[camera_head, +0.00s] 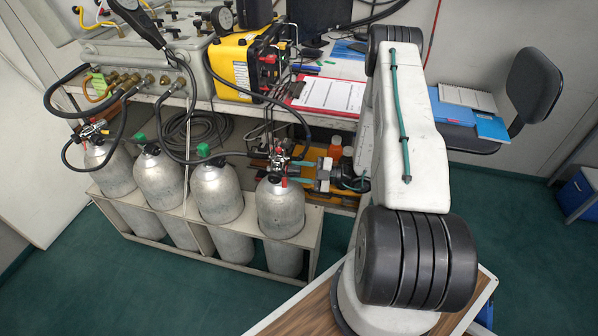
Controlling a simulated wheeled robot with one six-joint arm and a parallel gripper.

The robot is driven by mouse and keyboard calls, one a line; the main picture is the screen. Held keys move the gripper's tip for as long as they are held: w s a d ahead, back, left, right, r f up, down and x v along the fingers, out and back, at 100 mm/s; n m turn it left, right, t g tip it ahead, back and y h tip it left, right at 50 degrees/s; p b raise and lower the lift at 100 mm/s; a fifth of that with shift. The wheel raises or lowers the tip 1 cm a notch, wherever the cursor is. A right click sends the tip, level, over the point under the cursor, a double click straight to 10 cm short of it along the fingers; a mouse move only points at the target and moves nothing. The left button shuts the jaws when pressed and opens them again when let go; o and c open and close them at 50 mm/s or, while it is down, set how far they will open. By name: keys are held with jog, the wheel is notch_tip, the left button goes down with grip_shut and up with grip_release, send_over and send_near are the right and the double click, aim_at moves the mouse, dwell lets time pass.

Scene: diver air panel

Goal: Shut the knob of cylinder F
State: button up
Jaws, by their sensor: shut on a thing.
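Several grey cylinders stand in a row in a pale rack. No letter is readable on them, so I cannot tell by label which is cylinder F. My gripper (297,172) reaches in from the right to the valve (279,160) of the rightmost cylinder (281,208). Its fingers are shut at the right side of that valve, on what appears to be its knob. The knob itself is hidden between the fingers. The two middle cylinders (160,180) and (216,192) show green knobs (139,138) and (203,150) on top. The leftmost cylinder (110,170) has a hose fitting.
Black hoses (232,92) run from the grey panel box (150,55) to the cylinders, close to my gripper. A yellow device (240,62) and a red clipboard (330,95) lie on the bench above. The rack (312,232) encloses the cylinders. Green floor in front is clear.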

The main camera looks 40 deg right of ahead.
jog(key=shift+s+m, duration=0.1)
jog(key=shift+m, duration=0.5)
jog(key=o, duration=1)
jog(key=shift+d, duration=0.1)
jog(key=v, duration=0.7)
jog(key=shift+s+d, duration=0.25)
jog(key=shift+f, duration=0.1)
